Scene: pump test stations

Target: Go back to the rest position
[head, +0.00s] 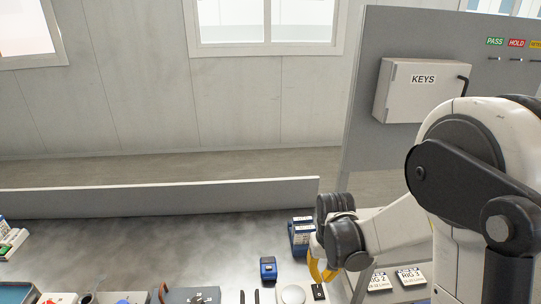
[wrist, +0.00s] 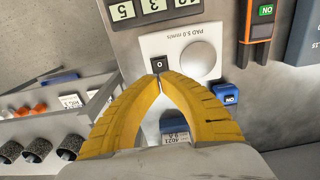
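My gripper (head: 320,270) hangs over the right part of the bench in the head view, at the end of my bent arm. In the wrist view its two yellow fingers (wrist: 158,76) curve inward and their tips meet. No object is held at the tips. A blue item with a label reading 4021 (wrist: 174,122) shows through the gap between the fingers, apparently beyond them. A white panel with a round pad (wrist: 201,58) and a small black switch (wrist: 159,65) lies beyond the fingertips.
A grey board with a KEYS box (head: 420,90) stands at the right, near my arm. A low wall (head: 160,197) runs along the back. The left middle bench is clear.

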